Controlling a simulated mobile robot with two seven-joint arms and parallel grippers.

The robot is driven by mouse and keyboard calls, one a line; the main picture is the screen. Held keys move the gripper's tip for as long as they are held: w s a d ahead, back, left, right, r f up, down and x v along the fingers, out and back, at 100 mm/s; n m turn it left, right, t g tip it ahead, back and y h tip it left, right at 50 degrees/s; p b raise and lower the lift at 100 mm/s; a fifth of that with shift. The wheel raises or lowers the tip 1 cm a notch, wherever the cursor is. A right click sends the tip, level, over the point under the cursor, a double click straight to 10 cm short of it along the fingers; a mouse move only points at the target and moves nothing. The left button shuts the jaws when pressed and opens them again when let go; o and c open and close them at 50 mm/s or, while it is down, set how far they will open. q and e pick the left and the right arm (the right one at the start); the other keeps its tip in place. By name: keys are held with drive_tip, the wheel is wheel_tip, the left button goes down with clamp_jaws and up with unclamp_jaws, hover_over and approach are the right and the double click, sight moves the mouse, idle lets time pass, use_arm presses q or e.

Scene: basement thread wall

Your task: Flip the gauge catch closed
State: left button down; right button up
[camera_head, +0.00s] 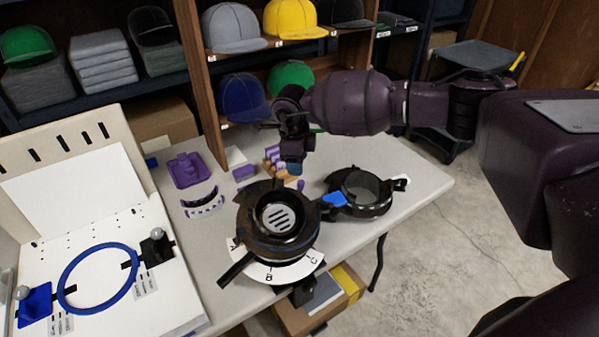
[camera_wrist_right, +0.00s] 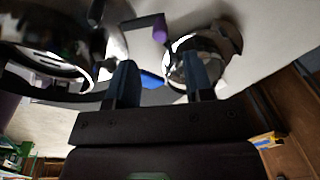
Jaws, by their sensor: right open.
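A round dark cap fixture (camera_head: 278,222) with a white A-B-C scale stands near the table's front edge. A smaller dark ring (camera_head: 362,192) sits to its right. A blue tab (camera_head: 335,199) lies between them; I cannot tell for certain whether it is the gauge catch. My right gripper (camera_head: 292,165) hangs behind and above the fixture. In the right wrist view its open fingers (camera_wrist_right: 161,62) have nothing clearly between them; a blue part (camera_wrist_right: 151,81) shows beyond them. A small purple-tipped lever (camera_wrist_right: 158,28) shows further off. My left gripper is out of view.
A white board with a blue hoop (camera_head: 98,277) stands at the left. A purple tray (camera_head: 189,170) and a curved purple piece (camera_head: 202,203) lie on the table (camera_head: 425,183). A wooden cap shelf (camera_head: 205,95) rises behind. The table's right end is clear.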

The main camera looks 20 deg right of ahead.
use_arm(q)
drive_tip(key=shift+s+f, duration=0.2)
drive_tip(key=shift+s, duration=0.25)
use_arm(e)
wheel_tip(320, 180, up, 3)
drive_tip(key=shift+s+a+r, duration=0.1)
drive_tip(key=shift+a, duration=0.05)
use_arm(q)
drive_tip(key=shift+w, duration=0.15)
